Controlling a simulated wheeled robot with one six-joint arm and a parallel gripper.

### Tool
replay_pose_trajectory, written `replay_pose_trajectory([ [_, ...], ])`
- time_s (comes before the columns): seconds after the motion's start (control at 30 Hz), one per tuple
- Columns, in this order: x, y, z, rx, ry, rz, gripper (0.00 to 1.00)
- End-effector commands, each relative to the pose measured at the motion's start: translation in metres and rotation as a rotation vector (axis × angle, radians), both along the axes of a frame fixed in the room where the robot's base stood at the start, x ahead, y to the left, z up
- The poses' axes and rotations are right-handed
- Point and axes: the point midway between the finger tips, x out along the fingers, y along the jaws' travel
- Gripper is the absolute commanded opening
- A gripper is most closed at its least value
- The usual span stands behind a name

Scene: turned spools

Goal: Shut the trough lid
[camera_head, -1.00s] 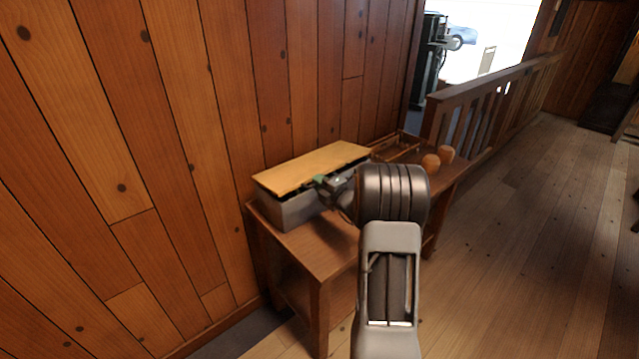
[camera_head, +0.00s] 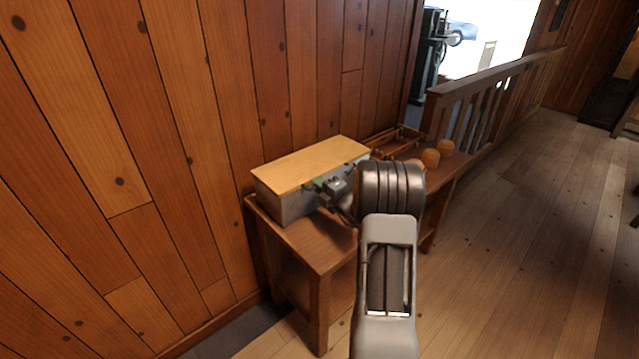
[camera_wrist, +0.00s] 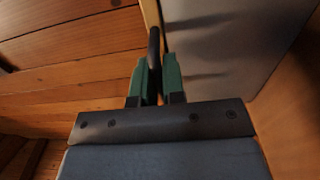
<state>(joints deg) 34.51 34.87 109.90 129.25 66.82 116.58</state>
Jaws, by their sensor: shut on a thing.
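The trough (camera_head: 288,207) is a grey box on a wooden table, against the plank wall. Its light wooden lid (camera_head: 312,163) lies over the top, looking level with the rim, with no clear gap along the front. My gripper (camera_head: 321,184) is at the trough's front side, just below the lid's front edge. In the wrist view, my green fingers (camera_wrist: 155,80) are shut on a dark bar-like handle (camera_wrist: 154,48) beside the lid's pale edge (camera_wrist: 150,12). The trough's grey wall (camera_wrist: 225,50) is right of the fingers. The handle's attachment is partly hidden.
The table (camera_head: 318,243) has bare top in front of the trough. A wooden tray (camera_head: 398,137) and several orange-brown spools (camera_head: 430,158) are at its far end. A railing (camera_head: 490,88) stands beyond. Open floor (camera_head: 520,230) lies to the right.

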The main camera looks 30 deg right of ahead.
Motion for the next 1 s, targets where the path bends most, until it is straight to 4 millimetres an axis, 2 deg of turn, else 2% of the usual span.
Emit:
replay_pose_trajectory([
  [0.07, -0.001, 0.0, -0.005, 0.003, 0.012, -0.002, 0.0],
  [0.1, -0.001, 0.0, -0.005, 0.003, 0.012, -0.002, 0.14],
  [0.3, -0.001, 0.0, -0.004, 0.003, 0.011, -0.002, 0.33],
  [0.57, -0.002, 0.0, -0.003, 0.003, 0.008, -0.001, 0.34],
  [0.67, -0.008, -0.002, -0.003, 0.003, 0.008, -0.002, 0.34],
  [0.77, -0.021, -0.005, -0.003, 0.002, 0.01, -0.004, 0.34],
  [1.0, -0.07, -0.015, -0.003, 0.003, 0.009, -0.006, 0.34],
])
